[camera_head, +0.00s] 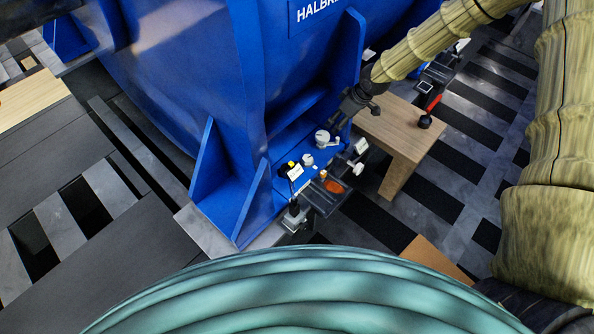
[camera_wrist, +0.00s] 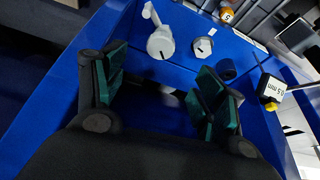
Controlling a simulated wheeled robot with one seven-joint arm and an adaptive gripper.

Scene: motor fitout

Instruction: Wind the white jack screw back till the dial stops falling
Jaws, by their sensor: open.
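A white cylinder with a short crank-like arm, which looks like the jack screw (camera_head: 322,137), stands on the blue foot of the motor. It also shows in the wrist view (camera_wrist: 161,43), beyond my fingertips. A smaller pale round cap (camera_head: 308,160) stands beside it, with a dark mark on its top in the wrist view (camera_wrist: 203,46). My gripper (camera_head: 352,108) is above and to the right of the jack screw in the head view. In the wrist view my gripper (camera_wrist: 160,88) is open and empty, its green pads apart. I cannot make out a dial reading.
A tag reading 0.5 mm (camera_wrist: 272,88) stands beside the foot's edge. The blue motor housing (camera_head: 300,60) and its upright ribs (camera_head: 213,170) rise close by. A dark tray (camera_head: 318,200) with an orange round thing (camera_head: 333,186) adjoins the foot.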

